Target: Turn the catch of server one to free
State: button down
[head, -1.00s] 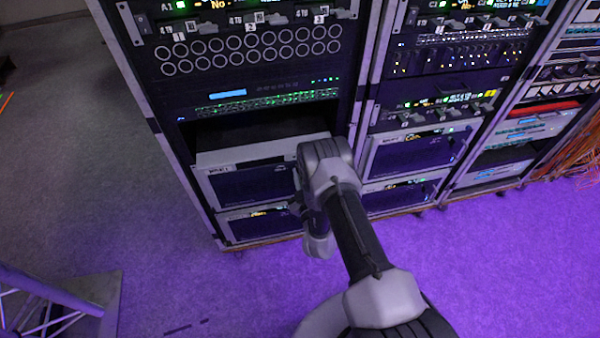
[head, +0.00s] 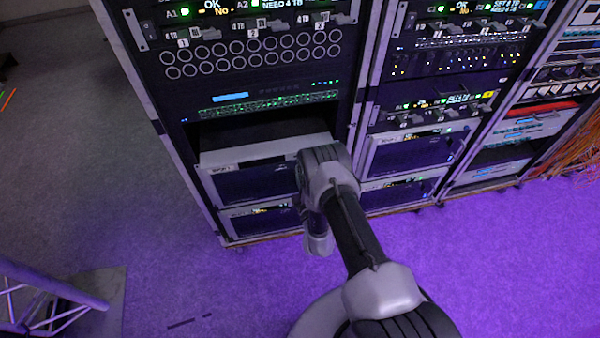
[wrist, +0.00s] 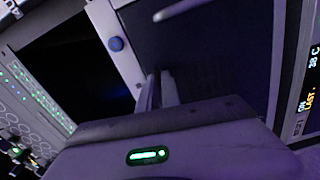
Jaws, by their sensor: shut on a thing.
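Server one (head: 250,183) is the upper of two dark-fronted units low in the left rack in the head view, with a pale top face and a small label at its left. Its dark front panel and pale edge strip also show in the wrist view (wrist: 215,55). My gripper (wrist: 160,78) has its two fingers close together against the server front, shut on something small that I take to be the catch. The fingers hide the catch, so I cannot tell its angle. My arm covers the server's right end in the head view.
A second unit (head: 258,220) sits directly below server one. A dark open bay (head: 262,130) lies above it. The neighbouring rack (head: 415,150) stands close at the right. The purple-lit floor in front is clear; a truss (head: 45,300) stands at lower left.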

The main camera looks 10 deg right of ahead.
jog(key=shift+w+r+n, duration=0.1)
jog(key=shift+n, duration=0.6)
jog(key=c, duration=1.6)
grip_release()
jog(key=shift+o, duration=0.2)
